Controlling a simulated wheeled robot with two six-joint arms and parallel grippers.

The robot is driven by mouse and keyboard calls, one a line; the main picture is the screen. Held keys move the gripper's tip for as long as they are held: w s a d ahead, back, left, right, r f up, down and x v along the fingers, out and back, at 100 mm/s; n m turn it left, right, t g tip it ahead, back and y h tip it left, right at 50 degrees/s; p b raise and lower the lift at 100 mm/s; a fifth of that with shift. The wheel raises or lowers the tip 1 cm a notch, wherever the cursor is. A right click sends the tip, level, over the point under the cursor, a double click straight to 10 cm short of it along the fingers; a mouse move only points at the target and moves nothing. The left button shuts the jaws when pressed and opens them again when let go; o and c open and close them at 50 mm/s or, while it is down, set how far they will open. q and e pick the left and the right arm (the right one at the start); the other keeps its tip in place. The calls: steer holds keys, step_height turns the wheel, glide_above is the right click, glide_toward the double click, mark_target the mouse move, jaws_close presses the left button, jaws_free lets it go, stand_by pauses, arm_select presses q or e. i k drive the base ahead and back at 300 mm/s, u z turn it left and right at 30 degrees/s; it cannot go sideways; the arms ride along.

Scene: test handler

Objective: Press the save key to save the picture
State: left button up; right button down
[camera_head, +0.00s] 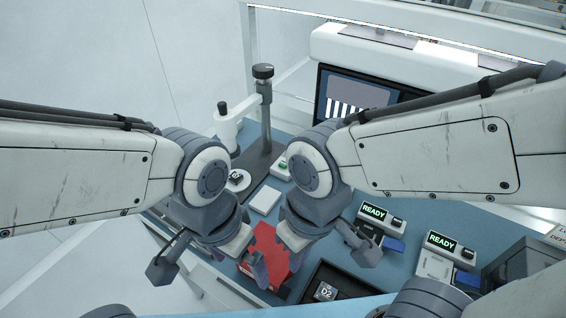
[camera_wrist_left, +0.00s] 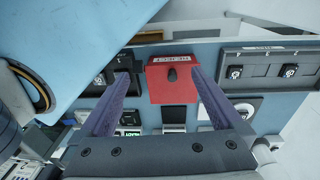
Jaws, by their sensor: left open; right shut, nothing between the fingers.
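A monitor (camera_head: 352,96) at the back shows a black-and-white striped picture, partly covered by my right arm. A small unit with a green part (camera_head: 283,167) stands beside the microscope-like stand (camera_head: 264,105); I cannot tell whether it bears the save key. No label reading save is legible. My left gripper (camera_head: 257,267) hangs over the red box (camera_head: 266,240). In the left wrist view its jaws (camera_wrist_left: 158,73) are open and empty, with the red box (camera_wrist_left: 172,90) beyond them. My right gripper (camera_head: 296,256) is shut and empty, right of the left one, its fingertips mostly hidden.
A white square pad (camera_head: 264,201) and a round dial-like piece (camera_head: 238,180) lie on the blue bench. Two units with READY displays (camera_head: 373,212) (camera_head: 442,241) stand at the right. A dark tray marked D2 (camera_head: 345,282) is at the front. Both my arms are close together over the bench.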

mark_target(283, 164)
steer(key=z, duration=0.9)
steer(key=k, duration=1)
steer(key=u, duration=1.35)
steer(key=i, duration=1)
